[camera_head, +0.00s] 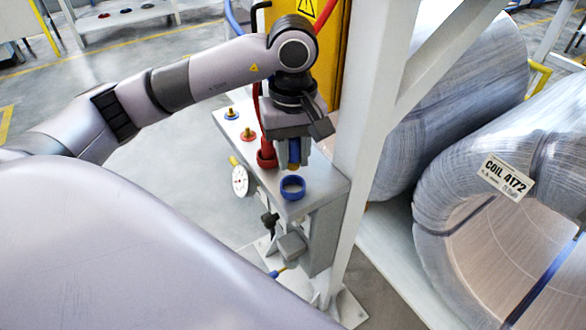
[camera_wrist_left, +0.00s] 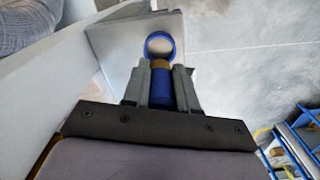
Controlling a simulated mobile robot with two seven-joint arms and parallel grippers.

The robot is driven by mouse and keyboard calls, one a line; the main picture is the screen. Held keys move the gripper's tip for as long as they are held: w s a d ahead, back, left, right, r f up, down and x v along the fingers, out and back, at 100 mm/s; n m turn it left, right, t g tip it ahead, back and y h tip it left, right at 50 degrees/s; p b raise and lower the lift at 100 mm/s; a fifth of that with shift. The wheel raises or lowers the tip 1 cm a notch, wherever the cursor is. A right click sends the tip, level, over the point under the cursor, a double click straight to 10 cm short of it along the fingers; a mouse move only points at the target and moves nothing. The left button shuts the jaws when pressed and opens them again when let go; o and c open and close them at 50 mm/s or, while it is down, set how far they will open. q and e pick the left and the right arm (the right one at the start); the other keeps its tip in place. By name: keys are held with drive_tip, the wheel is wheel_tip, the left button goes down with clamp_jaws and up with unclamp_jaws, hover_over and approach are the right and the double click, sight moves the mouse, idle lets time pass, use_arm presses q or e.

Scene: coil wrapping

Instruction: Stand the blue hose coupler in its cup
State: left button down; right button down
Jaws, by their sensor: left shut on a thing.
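My left gripper (camera_head: 293,151) is shut on the blue hose coupler (camera_head: 294,154), which has a brass-coloured end and points downward. In the left wrist view the coupler (camera_wrist_left: 160,88) sits between the two fingers of the gripper (camera_wrist_left: 160,85). The blue cup (camera_head: 292,188), an open ring, stands on the grey shelf (camera_head: 322,187) just below the coupler in the head view. The cup also shows beyond the coupler's tip in the left wrist view (camera_wrist_left: 148,42). The coupler looks apart from the cup. My right gripper is not in view.
A red cup (camera_head: 266,158) with a red hose stands just left of the coupler. Red (camera_head: 248,134) and blue (camera_head: 231,113) fittings and a gauge (camera_head: 240,181) are farther left. A white post (camera_head: 372,110) rises close on the right, with wrapped coils (camera_head: 500,200) beyond.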

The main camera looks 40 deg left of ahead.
sight(293, 159)
use_arm(q)
wheel_tip(293, 159, down, 4)
drive_tip(key=shift+f, duration=0.15)
drive_tip(key=shift+s+f+b, duration=0.1)
drive_tip(key=shift+f+b, duration=0.5)
drive_tip(key=shift+b, duration=0.15)
drive_tip(key=c, duration=0.9)
unclamp_jaws()
drive_tip(key=shift+d+f, duration=0.1)
